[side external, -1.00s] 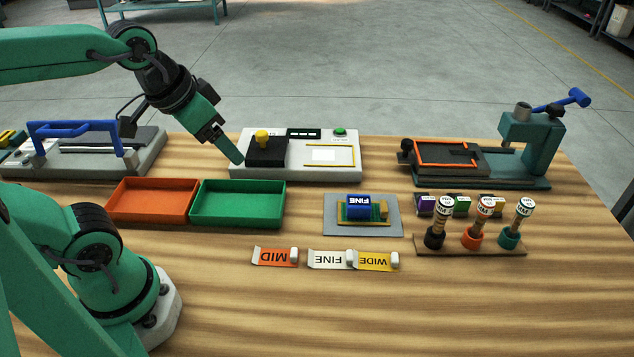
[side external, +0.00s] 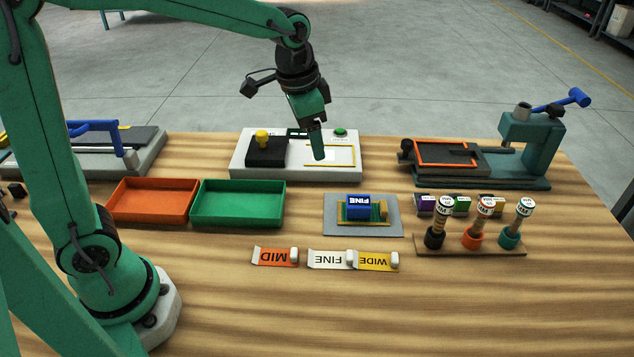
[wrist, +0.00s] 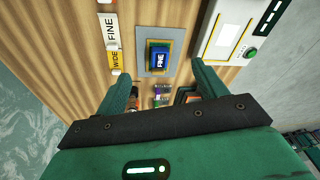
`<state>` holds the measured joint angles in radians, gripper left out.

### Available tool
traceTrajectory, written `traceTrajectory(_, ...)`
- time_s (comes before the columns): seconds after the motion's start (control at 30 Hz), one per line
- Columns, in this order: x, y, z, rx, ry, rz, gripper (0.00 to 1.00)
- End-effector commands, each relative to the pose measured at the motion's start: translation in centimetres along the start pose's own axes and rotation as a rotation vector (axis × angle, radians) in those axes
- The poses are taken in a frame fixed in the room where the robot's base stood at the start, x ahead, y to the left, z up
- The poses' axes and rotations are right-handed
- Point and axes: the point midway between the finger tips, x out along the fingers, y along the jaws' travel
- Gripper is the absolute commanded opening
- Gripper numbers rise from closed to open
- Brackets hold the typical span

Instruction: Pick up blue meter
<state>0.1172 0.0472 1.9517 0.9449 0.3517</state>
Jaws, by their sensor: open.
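Orange (side external: 152,204) and green (side external: 238,206) trays lie left of the mat. Labelled tags (side external: 330,259) lie in front. A rack (side external: 480,245) with upright tools stands right, small colored blocks behind it. A white device (side external: 344,170) and a clamp press (side external: 530,150) stand at the back.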

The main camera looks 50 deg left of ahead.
Motion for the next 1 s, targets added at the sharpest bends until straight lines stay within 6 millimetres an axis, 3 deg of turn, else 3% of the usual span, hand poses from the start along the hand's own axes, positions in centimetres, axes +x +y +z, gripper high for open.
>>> traceTrajectory(0.3,5.7,0.1,-4.5,0.139,-0.081,0.041,0.71)
traceTrajectory(0.6,11.7,0.8,-7.4,0.261,-0.147,0.079,0.71)
traceTrajectory(0.8,14.0,1.2,-8.3,0.307,-0.17,0.094,0.71)
traceTrajectory(1.0,14.5,1.2,-8.5,0.317,-0.174,0.097,0.71)
